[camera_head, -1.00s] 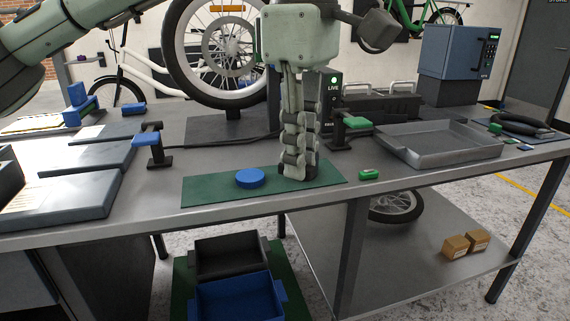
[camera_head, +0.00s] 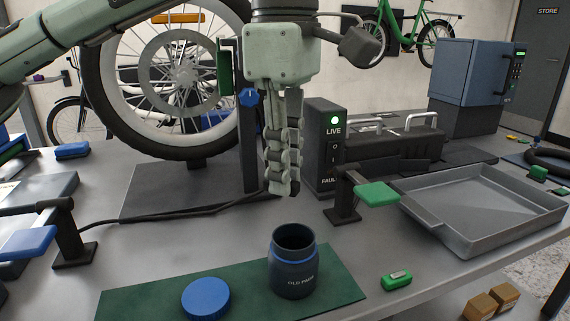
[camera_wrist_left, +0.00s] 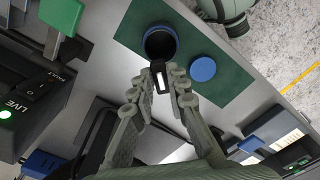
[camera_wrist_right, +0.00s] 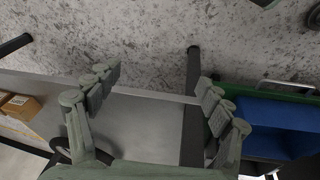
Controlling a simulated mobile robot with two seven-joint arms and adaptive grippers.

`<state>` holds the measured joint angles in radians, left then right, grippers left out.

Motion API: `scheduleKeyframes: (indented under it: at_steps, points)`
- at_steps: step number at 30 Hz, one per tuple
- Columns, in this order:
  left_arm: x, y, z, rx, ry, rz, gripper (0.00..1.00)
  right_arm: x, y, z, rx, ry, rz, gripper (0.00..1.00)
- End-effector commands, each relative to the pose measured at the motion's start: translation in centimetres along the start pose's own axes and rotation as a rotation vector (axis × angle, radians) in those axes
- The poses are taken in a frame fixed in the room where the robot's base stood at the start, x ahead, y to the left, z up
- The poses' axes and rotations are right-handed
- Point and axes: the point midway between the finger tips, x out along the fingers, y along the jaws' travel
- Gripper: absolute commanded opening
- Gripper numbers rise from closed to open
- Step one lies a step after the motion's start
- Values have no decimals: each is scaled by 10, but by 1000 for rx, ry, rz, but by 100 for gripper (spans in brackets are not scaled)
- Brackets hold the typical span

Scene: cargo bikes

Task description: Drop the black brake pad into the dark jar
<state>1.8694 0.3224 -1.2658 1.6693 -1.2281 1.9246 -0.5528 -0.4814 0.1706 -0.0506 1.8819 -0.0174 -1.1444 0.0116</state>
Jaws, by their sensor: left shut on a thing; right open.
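The dark jar (camera_head: 294,270), with a blue band and lettering, stands upright and open on the green mat (camera_head: 240,292). Its blue lid (camera_head: 205,298) lies flat beside it on the mat. My left gripper (camera_head: 283,188) points down above the table, higher than the jar and just behind its mouth in the head view. It is shut on the black brake pad (camera_wrist_left: 160,77), a small dark piece with a pale face. In the left wrist view the pad tip shows near the jar's mouth (camera_wrist_left: 160,43). My right gripper (camera_wrist_right: 157,85) is open and empty.
A grey tray (camera_head: 480,212) lies at the right. A green-padded stand (camera_head: 377,194) and a black LIVE box (camera_head: 322,145) stand behind the jar. A small green block (camera_head: 397,281) sits right of the mat. A bicycle wheel (camera_head: 105,95) rises at the back left.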

Motion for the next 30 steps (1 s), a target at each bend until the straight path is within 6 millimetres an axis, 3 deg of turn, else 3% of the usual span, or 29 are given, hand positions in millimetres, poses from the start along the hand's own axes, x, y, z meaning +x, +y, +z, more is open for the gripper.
scheduleKeyframes:
  at_steps: [5,21,30]
  points:
    - [14,0,0,0,0,0,0,-13,3,-6,-2,10,12,80]
    - [54,0,0,0,0,1,0,-84,15,-16,-4,37,54,80]
    - [58,0,0,0,-1,1,0,-96,17,-15,-3,38,60,80]
